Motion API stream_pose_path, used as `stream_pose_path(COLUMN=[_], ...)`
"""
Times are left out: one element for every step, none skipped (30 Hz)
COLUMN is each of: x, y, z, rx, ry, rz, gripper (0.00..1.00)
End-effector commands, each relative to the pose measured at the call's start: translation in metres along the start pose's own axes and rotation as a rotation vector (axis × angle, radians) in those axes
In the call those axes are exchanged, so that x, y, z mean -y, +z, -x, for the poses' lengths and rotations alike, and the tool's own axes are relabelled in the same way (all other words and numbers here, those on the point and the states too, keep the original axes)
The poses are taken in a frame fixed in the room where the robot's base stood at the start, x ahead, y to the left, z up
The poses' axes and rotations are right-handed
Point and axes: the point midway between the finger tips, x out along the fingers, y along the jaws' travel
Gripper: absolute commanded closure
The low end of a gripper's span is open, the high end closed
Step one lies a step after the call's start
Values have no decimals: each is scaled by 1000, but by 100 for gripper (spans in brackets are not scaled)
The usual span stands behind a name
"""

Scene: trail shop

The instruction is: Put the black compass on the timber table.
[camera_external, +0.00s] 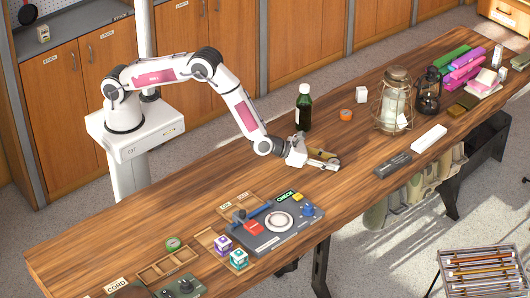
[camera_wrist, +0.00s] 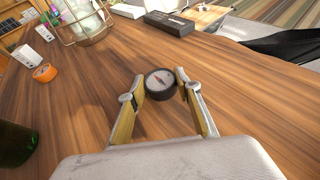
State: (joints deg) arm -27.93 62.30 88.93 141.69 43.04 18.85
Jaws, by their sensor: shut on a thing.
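The round black compass (camera_wrist: 160,83), with a pale dial and a red needle, sits between the fingertips of my gripper (camera_wrist: 160,86) in the wrist view. My gripper is shut on its sides. In the external view my gripper (camera_external: 327,160) is low over the middle of the timber table (camera_external: 160,215); the compass is too small to make out clearly there. The brown wood grain of the table (camera_wrist: 85,105) fills much of the wrist view. I cannot tell whether the compass touches the wood or hangs just above it.
A dark green bottle (camera_external: 304,108), an orange tape roll (camera_external: 346,115) and a white box (camera_external: 361,94) stand behind my gripper. A lantern (camera_external: 392,105) and a black box (camera_external: 392,166) are to the right. Bare wood surrounds my gripper.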

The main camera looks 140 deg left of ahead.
Motion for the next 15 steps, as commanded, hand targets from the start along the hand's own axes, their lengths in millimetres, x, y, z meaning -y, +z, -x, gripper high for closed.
stream_pose_path(x=[0,0,0,0,0,0,0,0,0,0,0,0,0,0,0], y=[-1,-1,-1,-1,-1,-1,-1,-1,-1,-1,-1,-1,-1,-1,-1], z=[0,-1,-1,0,0,0,0,0,0,0,0,0,0,0,0], rx=[0,0,0,0,0,0,0,0,0,0,0,0,0,0,0], ry=[0,0,0,0,0,0,0,0,0,0,0,0,0,0,0], rz=[0,0,0,0,0,0,0,0,0,0,0,0,0,0,0], gripper=[88,88,56,50,50,50,50,50,50,50,50,50,50,50,50])
